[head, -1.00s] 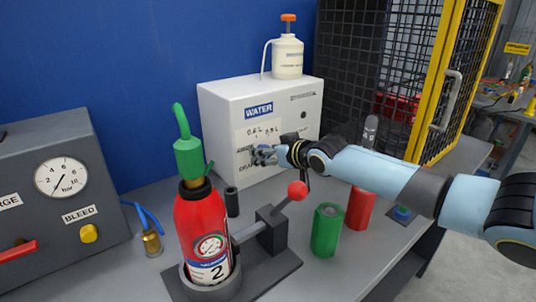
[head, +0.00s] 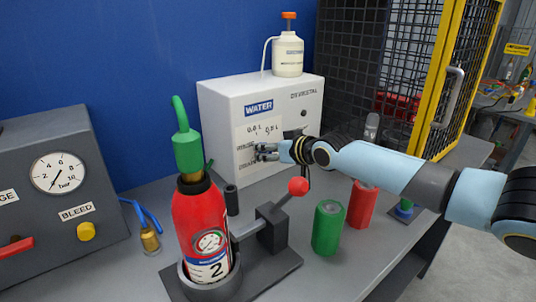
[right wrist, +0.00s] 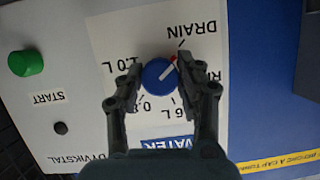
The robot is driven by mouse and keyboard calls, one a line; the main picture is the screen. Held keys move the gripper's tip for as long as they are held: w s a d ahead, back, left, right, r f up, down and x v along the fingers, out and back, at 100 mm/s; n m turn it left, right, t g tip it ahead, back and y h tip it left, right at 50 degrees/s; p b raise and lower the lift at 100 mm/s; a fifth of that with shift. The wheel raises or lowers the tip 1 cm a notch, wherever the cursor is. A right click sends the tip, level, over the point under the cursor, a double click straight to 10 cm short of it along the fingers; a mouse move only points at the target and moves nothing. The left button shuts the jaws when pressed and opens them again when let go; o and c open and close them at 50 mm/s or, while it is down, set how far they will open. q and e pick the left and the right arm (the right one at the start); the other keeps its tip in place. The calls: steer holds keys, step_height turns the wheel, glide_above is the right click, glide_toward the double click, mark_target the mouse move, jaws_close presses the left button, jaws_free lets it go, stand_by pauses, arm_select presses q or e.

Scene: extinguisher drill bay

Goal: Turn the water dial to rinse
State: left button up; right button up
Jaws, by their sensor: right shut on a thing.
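The white water unit (head: 218,115) stands at the back of the bench, with a WATER label on its front panel. In the right wrist view its round blue dial (right wrist: 158,75) sits on the panel among upside-down labels, including DRAIN, 1.0 L and 0.8, plus a partly hidden one starting "RI". The dial's red-and-white pointer aims to the upper right, near the DRAIN mark and slightly to its "RI" side. My right gripper (head: 264,152) is at the panel, its fingers (right wrist: 160,80) shut on the dial from both sides. The gripper hides the dial in the head view. My left gripper is out of view.
A red extinguisher (head: 203,225) stands in a holder in front of the unit, beside a red-knobbed lever (head: 298,187). Green (head: 327,228) and red (head: 361,205) cylinders stand below my right arm. A green START button (right wrist: 25,63) is on the unit.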

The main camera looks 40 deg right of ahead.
steer(key=m+y+b, duration=0.1)
steer(key=m+b, duration=0.1)
steer(key=b, duration=0.3)
steer(key=m+t+y+b, duration=0.1)
steer(key=m+b, duration=0.1)
steer(key=b, duration=0.3)
steer(key=f+m+y+b, duration=0.1)
steer(key=m+y+b, duration=0.1)
steer(key=b, duration=0.3)
steer(key=shift+d+m, duration=0.15)
steer(key=shift+m, duration=0.15)
steer(key=shift+r+m+t+y+b, duration=0.3)
steer(key=shift+m+t+b, duration=0.1)
steer(key=shift+b, duration=0.65)
steer(key=o, duration=1.1)
